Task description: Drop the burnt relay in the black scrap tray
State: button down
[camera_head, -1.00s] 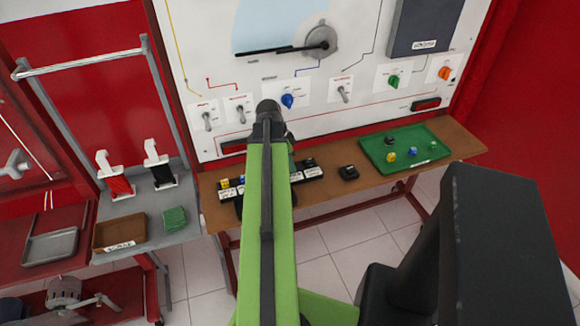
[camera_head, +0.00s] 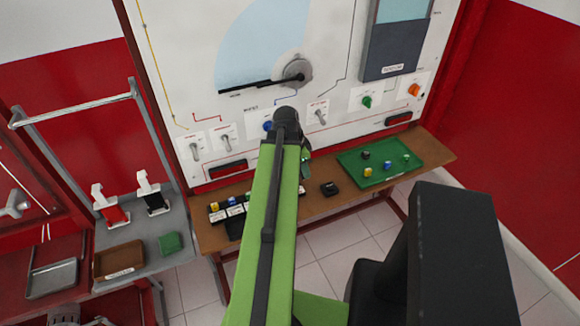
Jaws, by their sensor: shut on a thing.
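My green and black arm reaches over the wooden bench and covers most of my gripper (camera_head: 305,162). Only a small part of the gripper shows right of the arm's tip. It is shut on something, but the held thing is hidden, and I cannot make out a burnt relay. A black tray-like shape (camera_head: 234,228) is partly visible on the bench at the left of the arm, its rest covered by the arm. I cannot tell for sure that it is the scrap tray.
Labelled sockets with yellow (camera_head: 214,207) and blue (camera_head: 232,201) relays line the bench (camera_head: 318,209). A small black block (camera_head: 329,188) sits right of the arm. A green tray (camera_head: 432,151) holds several small coloured pieces. A brown bin (camera_head: 119,258) stands on the left cart. The panel rises behind.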

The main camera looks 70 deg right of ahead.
jog(key=shift+s+r, duration=0.2)
jog(key=shift+s, duration=0.1)
jog(key=shift+r+p, duration=3)
jog(key=shift+p, duration=0.1)
jog(key=shift+s, duration=0.1)
